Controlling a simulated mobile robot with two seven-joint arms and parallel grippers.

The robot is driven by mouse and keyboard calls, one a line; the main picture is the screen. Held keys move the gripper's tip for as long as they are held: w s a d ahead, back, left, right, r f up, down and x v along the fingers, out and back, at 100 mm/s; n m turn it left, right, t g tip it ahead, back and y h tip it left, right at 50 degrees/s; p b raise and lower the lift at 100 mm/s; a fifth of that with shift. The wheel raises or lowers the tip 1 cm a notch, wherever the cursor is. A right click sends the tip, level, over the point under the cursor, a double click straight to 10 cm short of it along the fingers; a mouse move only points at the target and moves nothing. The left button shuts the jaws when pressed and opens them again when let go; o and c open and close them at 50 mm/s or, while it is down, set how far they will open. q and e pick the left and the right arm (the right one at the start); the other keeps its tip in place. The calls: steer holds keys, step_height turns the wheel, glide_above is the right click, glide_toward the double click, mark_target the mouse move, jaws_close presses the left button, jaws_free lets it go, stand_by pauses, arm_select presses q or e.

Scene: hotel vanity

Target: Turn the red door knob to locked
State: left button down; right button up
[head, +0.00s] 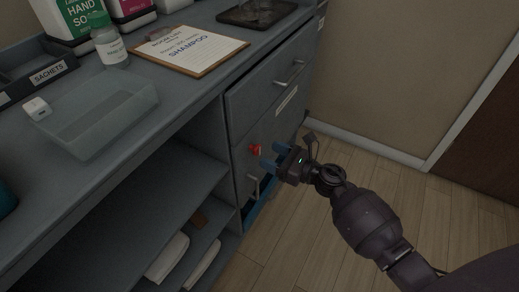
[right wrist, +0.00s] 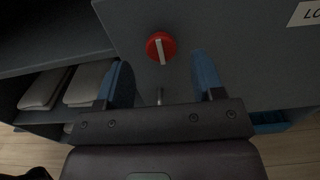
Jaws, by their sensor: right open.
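The red door knob (head: 255,149) is on the front of the grey cabinet, on the lower door below the drawer. In the right wrist view the knob (right wrist: 160,47) is a red disc with a white bar that stands nearly upright, tilted slightly. My right gripper (head: 268,156) is open, with its blue fingers pointing at the cabinet front just right of the knob. In the right wrist view the gripper (right wrist: 160,80) has its fingers spread to either side, with the knob ahead between them, apart from both. My left gripper is not in view.
The cabinet has a drawer with a handle (head: 290,84) above and a door handle (head: 253,187) below the knob. Open shelves with folded towels (head: 168,257) are to the left. The counter holds a clear bin (head: 98,131) and a clipboard (head: 190,50). The wooden floor to the right is free.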

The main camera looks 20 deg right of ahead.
mark_target(259, 150)
steer(key=shift+x, duration=2.15)
steer(key=c, duration=0.9)
